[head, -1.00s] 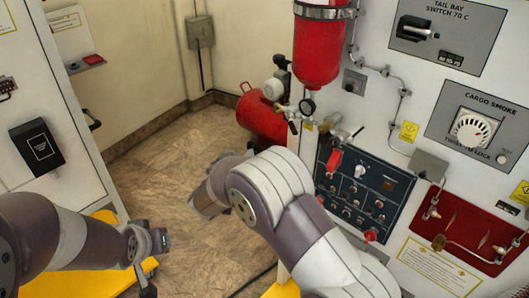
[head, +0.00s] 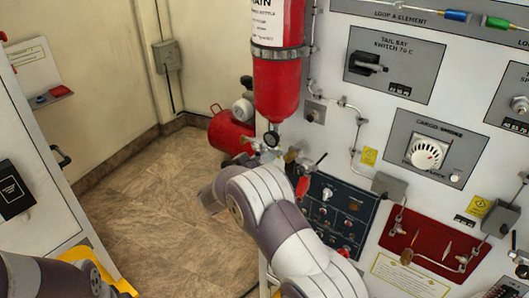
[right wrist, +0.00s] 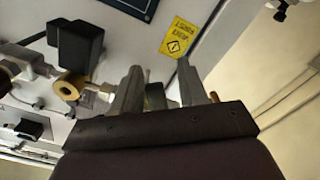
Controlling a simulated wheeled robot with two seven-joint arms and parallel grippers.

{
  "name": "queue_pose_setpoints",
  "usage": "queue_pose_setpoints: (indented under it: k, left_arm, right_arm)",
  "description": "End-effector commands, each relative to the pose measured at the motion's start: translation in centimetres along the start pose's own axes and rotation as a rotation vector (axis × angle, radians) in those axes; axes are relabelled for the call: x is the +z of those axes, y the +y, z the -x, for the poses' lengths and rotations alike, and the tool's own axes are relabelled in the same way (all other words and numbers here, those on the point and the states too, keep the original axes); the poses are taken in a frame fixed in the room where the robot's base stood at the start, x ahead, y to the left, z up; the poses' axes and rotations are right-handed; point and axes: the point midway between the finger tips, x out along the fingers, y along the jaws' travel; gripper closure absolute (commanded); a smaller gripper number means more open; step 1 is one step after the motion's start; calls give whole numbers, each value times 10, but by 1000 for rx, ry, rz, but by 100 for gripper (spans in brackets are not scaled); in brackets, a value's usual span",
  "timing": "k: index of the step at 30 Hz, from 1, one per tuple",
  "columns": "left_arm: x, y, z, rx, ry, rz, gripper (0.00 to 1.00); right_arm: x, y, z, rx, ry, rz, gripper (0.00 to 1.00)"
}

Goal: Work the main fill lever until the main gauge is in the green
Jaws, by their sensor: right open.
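The red cylinder (head: 279,85), its label ending in "AIN", hangs on the white panel in the head view. Valve fittings and a red-handled lever (head: 303,185) are just below, partly behind my right arm. I cannot tell which handle is the main fill lever. In the right wrist view my right gripper (right wrist: 160,78) has its fingers apart, with a small brass-coloured part visible behind them; contact is unclear. My left gripper is outside the view.
A dark switch panel (head: 338,212) is beside my right arm. A red recess with pipework (head: 430,240) lies to the right. A red tank (head: 228,132) stands on the floor behind. A brass fitting with a black block (right wrist: 72,86) is left of the right gripper. Tiled floor is clear at left.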

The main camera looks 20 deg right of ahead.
Motion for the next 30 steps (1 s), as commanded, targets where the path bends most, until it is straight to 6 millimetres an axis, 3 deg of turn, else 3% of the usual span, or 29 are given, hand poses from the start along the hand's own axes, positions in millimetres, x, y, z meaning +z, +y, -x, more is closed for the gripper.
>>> queue_pose_setpoints:
  k: [6,9,10,20,30]
  left_arm:
    - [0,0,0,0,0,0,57]
    - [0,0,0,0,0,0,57]
    - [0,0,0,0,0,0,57]
    - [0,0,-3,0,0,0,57]
    - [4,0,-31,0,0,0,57]
  right_arm:
    - [0,0,0,0,0,-1,61]
    - [0,0,0,0,0,-1,93]
    - [0,0,0,0,0,-1,100]
    - [1,-1,0,0,0,-15,100]
    - [3,-11,0,1,1,-192,100]
